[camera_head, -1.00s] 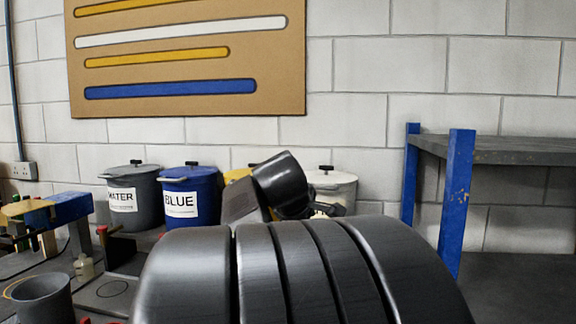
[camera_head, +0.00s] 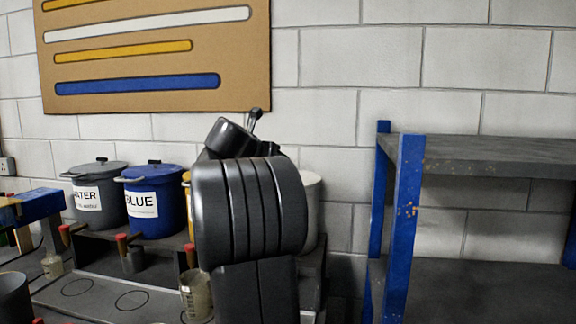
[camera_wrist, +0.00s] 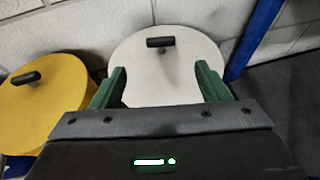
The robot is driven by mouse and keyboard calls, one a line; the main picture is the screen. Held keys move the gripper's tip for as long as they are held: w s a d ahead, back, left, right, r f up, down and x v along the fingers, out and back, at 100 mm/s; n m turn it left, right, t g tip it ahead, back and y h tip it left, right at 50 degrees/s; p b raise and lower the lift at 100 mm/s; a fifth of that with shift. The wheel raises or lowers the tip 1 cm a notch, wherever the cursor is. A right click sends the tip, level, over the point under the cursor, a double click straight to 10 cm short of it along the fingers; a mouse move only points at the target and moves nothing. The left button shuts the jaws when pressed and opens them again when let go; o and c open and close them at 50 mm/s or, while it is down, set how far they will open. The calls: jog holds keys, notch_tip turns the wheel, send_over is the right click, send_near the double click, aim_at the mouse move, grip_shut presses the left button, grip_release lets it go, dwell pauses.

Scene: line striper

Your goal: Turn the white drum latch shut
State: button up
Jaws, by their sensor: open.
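The white drum (camera_head: 312,205) stands on the bench at the back, mostly hidden behind my arm in the head view. In the wrist view its white lid (camera_wrist: 165,80) lies just beyond my fingers. Its dark latch handle (camera_wrist: 160,42) sits near the far side of the lid and points left to right in the picture. My gripper (camera_wrist: 160,85) is open, with its two green fingers apart over the near part of the lid. Nothing is between them but the view of the lid. The fingertips are short of the handle. In the head view the fingers are hidden.
A yellow drum (camera_wrist: 45,100) with a dark handle stands left of the white one. Blue (camera_head: 152,215) and grey (camera_head: 98,205) drums stand farther left. A blue-posted shelf (camera_head: 408,225) is at the right, and a block wall (camera_head: 330,75) stands behind.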

jog(key=p+x, duration=0.1)
jog(key=x, duration=1)
jog(key=shift+s, duration=0.1)
jog(key=c, duration=1)
jog(key=p, duration=0.2)
jog(key=n+y+p, duration=0.1)
jog(key=shift+s+d+r+y+p, duration=0.1)
jog(key=shift+d+r+y+p, duration=0.15)
jog(key=shift+r+y+p, duration=0.1)
jog(key=shift+o, duration=0.2)
jog(key=shift+f+n+t+y+p, duration=0.15)
jog(key=shift+n+t+y+p, duration=0.25)
jog(key=shift+n+y+p, duration=0.25)
jog(key=shift+f+p, duration=0.15)
jog(key=shift+p, duration=0.25)
jog(key=shift+c, duration=0.2)
jog(key=shift+n, duration=0.25)
